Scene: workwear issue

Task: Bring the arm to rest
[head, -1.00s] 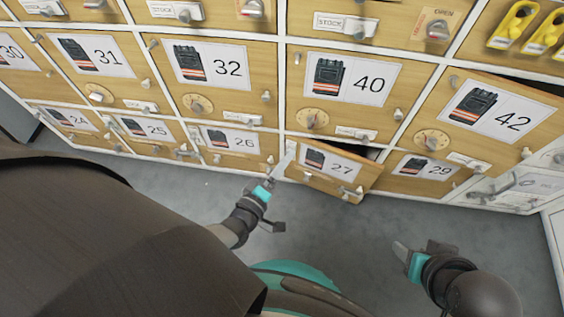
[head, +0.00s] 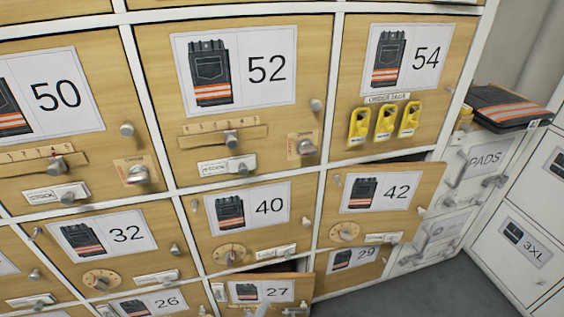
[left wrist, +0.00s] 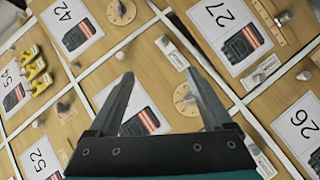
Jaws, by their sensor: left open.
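My right gripper is not in view.
Door 42 (head: 428,182) also stands ajar. Folded dark trousers with an orange stripe (head: 505,106) lie on the unit marked PADS (head: 484,160). Grey floor (head: 430,295) is clear at the lower right.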

